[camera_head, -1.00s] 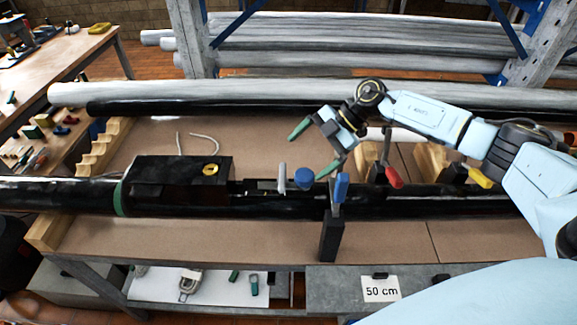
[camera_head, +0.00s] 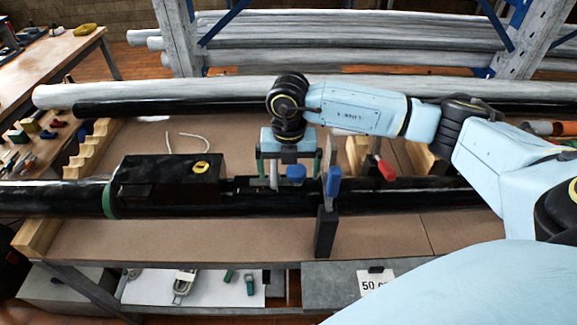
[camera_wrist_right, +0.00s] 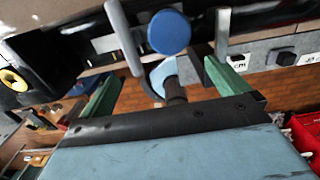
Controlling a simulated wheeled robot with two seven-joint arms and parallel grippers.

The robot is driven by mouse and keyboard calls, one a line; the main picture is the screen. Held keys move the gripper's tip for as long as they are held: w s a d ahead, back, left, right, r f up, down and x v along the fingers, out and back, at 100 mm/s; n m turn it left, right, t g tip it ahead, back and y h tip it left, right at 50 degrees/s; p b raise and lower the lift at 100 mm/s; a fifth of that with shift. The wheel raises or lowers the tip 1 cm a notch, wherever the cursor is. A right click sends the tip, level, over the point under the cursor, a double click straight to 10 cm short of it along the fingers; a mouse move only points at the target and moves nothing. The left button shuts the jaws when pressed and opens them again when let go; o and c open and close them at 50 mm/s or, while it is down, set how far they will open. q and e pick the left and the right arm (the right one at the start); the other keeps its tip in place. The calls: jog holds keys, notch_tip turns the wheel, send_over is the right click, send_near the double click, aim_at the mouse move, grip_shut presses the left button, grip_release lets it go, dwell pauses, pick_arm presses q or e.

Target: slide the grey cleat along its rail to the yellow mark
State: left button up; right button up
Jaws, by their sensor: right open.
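The grey cleat (camera_head: 273,176) stands upright on the dark rail along the black mast, just left of a blue round knob (camera_head: 295,172). In the wrist view the cleat (camera_wrist_right: 124,38) and the blue knob (camera_wrist_right: 169,32) lie beyond my fingertips. My right gripper (camera_head: 289,170) is open above the rail, its green-tipped fingers spread to either side of the cleat and knob. I cannot tell whether it touches them. A yellow ring (camera_head: 201,168) lies on the black box to the left; I cannot make out a separate yellow mark on the rail. My left gripper is not in view.
A clamp with a blue handle (camera_head: 333,182) stands close to the right of my gripper. A red-handled clamp (camera_head: 386,170) is farther right. The black box (camera_head: 150,182) sits on the mast to the left. A pale tube (camera_head: 200,92) lies behind.

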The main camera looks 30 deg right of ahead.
jog(key=shift+f+b, duration=1.6)
jog(key=shift+f, duration=0.95)
jog(key=shift+r, duration=0.2)
jog(key=shift+c, duration=1.1)
grip_shut()
